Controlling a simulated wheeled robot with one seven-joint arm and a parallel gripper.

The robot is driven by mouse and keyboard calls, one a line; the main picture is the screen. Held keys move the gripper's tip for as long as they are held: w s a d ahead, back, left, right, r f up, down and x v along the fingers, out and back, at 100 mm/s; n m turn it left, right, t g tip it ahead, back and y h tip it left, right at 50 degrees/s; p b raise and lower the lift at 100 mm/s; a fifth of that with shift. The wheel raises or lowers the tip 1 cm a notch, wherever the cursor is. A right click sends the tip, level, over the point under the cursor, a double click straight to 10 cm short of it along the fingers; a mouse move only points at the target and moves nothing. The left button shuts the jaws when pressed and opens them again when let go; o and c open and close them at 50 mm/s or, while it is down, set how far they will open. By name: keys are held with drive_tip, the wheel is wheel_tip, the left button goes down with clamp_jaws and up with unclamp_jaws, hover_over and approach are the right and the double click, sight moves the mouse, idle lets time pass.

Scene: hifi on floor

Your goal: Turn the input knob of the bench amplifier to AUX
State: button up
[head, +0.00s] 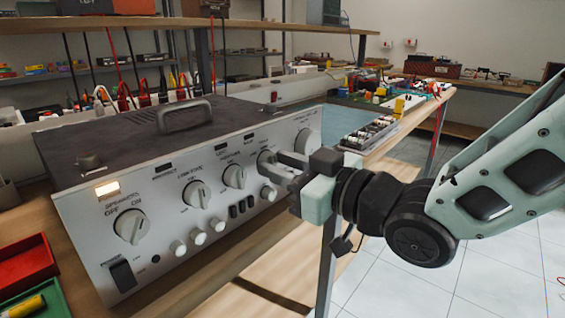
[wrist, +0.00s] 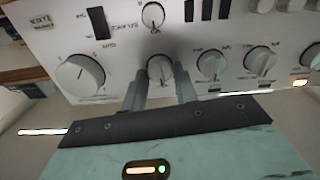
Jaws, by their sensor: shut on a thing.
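The bench amplifier (head: 150,195) is a silver-fronted unit with a dark top and a carry handle, standing on a wooden bench. My gripper (head: 283,165) is at the right part of its front panel. In the wrist view my gripper (wrist: 161,88) is shut on a round grey knob (wrist: 160,68), one finger on each side. This knob sits between a large knob (wrist: 80,75) and two similar knobs (wrist: 212,64). Its label and pointer are too hidden or small to read, so I cannot tell its setting or see an AUX mark.
A smaller balance knob (wrist: 153,15) is close to the held knob. Several small knobs and black switches line the panel's lower edge. Red (head: 25,262) and green bins stand at the lower left. A parts tray (head: 368,134) lies behind my gripper. Tiled floor is open at right.

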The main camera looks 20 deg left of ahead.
drive_tip(key=m+p, duration=0.2)
drive_tip(key=m, duration=0.3)
drive_tip(key=shift+r+m, duration=0.1)
drive_tip(key=shift+m, duration=0.3)
drive_tip(key=m+p, duration=0.3)
drive_tip(key=m, duration=0.2)
drive_tip(key=shift+w+m, duration=0.1)
drive_tip(key=shift+m, duration=0.2)
drive_tip(key=o, duration=1)
drive_tip(key=shift+c, duration=0.2)
drive_tip(key=shift+d, duration=0.1)
